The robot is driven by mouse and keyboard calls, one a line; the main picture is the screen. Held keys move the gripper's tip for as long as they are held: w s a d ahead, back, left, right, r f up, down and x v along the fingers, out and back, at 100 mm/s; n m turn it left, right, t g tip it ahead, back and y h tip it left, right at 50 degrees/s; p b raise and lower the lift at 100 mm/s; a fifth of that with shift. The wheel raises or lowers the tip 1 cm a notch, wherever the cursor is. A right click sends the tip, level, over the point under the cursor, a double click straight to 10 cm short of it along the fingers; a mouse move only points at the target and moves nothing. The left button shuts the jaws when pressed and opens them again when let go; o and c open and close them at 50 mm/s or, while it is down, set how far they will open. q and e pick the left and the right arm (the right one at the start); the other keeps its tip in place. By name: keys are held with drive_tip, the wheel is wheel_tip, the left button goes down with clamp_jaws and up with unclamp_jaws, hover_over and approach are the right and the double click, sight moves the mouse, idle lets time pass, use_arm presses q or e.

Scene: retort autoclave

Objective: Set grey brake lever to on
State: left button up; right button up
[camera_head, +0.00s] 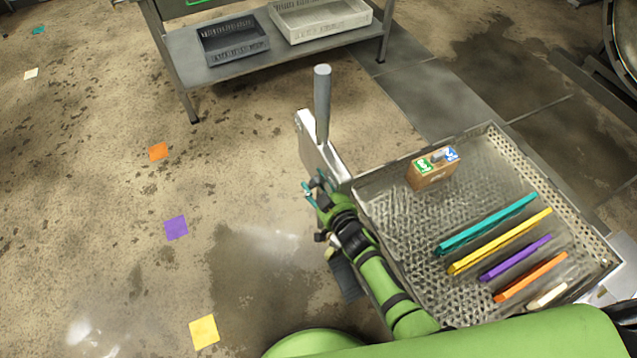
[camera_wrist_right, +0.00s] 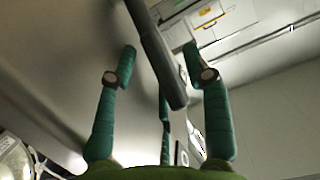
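The grey brake lever (camera_head: 322,105) is a thick cylinder standing nearly upright beside a pale metal bracket (camera_head: 318,150) at the tray's far left corner. My right gripper (camera_head: 317,187), with teal fingers, is below and slightly left of the lever in the head view. In the right wrist view the right gripper (camera_wrist_right: 161,58) is open, its fingers spread apart. A dark grey bar (camera_wrist_right: 157,55), seemingly the lever, crosses between them, with gaps on both sides. I cannot tell how near it is in depth. The on and off marks are not readable. My left gripper is not in view.
A perforated metal tray (camera_head: 375,198) holds a small box (camera_head: 432,173) with green and blue labels and several coloured bars. A grey table (camera_head: 185,65) with a dark crate (camera_head: 233,42) and a pale crate (camera_head: 320,20) stands behind. Floor at left is clear except for coloured squares.

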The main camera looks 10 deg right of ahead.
drive_tip(key=shift+r, duration=5.05)
